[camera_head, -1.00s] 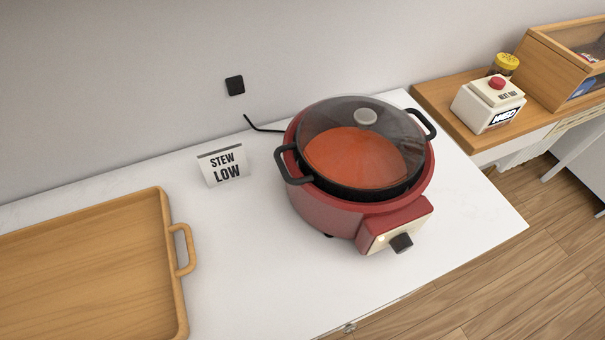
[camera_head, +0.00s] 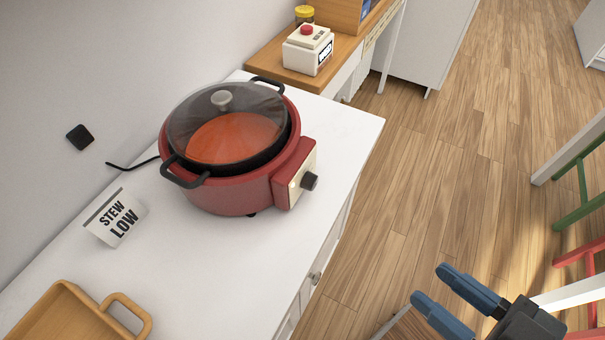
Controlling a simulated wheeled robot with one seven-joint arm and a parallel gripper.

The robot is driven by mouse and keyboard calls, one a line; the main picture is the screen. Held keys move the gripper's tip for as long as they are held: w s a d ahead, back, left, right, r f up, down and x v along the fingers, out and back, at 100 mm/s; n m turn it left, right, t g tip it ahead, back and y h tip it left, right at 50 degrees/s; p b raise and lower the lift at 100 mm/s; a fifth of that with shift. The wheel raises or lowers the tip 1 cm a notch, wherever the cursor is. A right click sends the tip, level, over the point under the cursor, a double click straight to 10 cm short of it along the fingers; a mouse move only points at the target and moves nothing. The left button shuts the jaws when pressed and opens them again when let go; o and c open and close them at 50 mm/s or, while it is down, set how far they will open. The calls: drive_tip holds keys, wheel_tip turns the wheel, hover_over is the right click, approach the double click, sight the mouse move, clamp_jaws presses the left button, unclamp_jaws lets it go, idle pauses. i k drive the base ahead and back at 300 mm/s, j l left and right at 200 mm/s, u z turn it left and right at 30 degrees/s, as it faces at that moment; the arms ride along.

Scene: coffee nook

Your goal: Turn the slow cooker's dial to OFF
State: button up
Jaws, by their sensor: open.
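The red slow cooker (camera_head: 228,197) stands on the white counter, its glass lid (camera_head: 240,118) on and orange-red stew showing through. Its black dial (camera_head: 310,181) sticks out from a cream panel (camera_head: 299,176) on the cooker's right side, facing the counter's front edge. The dial's marks are too small to read. My gripper (camera_head: 432,287) is at the bottom right, out over the floor, well apart from the dial. Its two blue fingers are spread and nothing is between them.
A card reading "STEW LOW" (camera_head: 115,217) and a wooden tray (camera_head: 66,318) are on the counter (camera_head: 215,275). A white box with a red button (camera_head: 308,48) sits on a wooden shelf behind. Green and red stool parts (camera_head: 572,200) stand at right. The floor between gripper and counter is clear.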

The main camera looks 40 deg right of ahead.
sight(309, 180)
drive_tip(key=k+l+z, duration=0.25)
drive_tip(key=z, duration=0.2)
drive_tip(key=k+l+z, duration=0.25)
drive_tip(key=z, duration=0.2)
drive_tip(key=l, duration=0.1)
